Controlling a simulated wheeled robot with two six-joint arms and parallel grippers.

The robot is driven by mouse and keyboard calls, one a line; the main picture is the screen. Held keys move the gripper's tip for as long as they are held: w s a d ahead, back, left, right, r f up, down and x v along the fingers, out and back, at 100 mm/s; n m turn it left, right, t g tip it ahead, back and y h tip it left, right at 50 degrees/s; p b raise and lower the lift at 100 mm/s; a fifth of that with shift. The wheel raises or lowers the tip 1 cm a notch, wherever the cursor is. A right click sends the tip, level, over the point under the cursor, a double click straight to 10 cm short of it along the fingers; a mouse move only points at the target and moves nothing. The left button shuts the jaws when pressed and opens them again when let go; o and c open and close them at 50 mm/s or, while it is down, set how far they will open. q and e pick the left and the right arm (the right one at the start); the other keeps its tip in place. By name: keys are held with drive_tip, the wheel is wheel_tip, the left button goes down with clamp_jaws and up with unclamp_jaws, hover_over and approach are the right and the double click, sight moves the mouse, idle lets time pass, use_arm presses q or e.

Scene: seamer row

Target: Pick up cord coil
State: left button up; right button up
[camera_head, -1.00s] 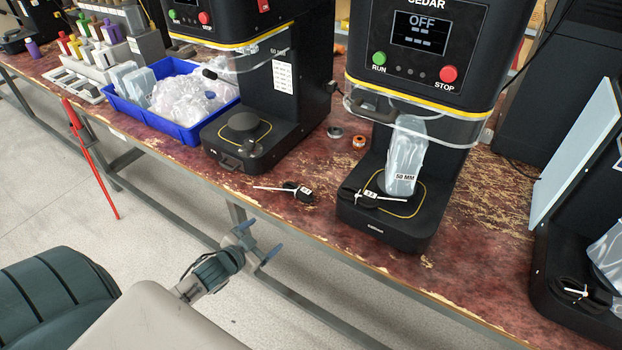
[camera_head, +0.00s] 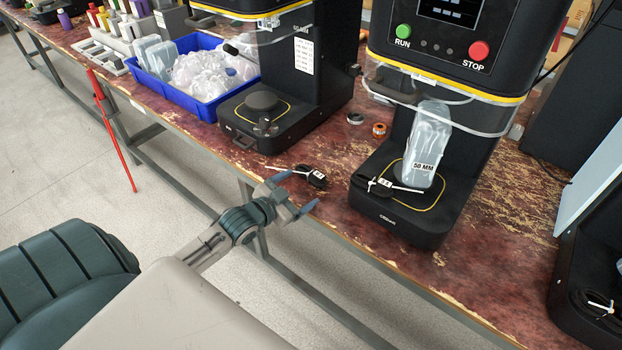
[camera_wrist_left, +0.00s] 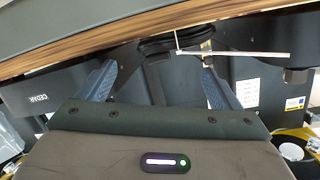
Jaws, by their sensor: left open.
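A black cord coil (camera_head: 316,179) with a white tie and a small white label lies on the worn red bench top near its front edge. My left gripper (camera_head: 297,191) is open and empty at the bench's front edge, just short of this coil. In the left wrist view the coil (camera_wrist_left: 172,46) shows ahead of and between the spread fingers (camera_wrist_left: 157,82), apart from them. A second black cord coil (camera_head: 380,187) with a white tie lies on the base of the machine to the right. My right gripper is not in view.
Another seamer (camera_head: 262,137) stands left of the coil. A blue bin (camera_head: 180,103) of clear bags is farther left. Orange and grey rings (camera_head: 379,129) lie behind the coil.

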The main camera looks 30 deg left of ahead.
sight(314, 179)
use_arm(q)
drive_tip(key=shift+w+d, duration=0.15)
drive_tip(key=shift+w, duration=0.55)
drive_tip(key=shift+b+x, duration=0.45)
drive_tip(key=shift+x, duration=1.8)
drive_tip(key=shift+s+r, duration=0.1)
drive_tip(key=c, duration=1.2)
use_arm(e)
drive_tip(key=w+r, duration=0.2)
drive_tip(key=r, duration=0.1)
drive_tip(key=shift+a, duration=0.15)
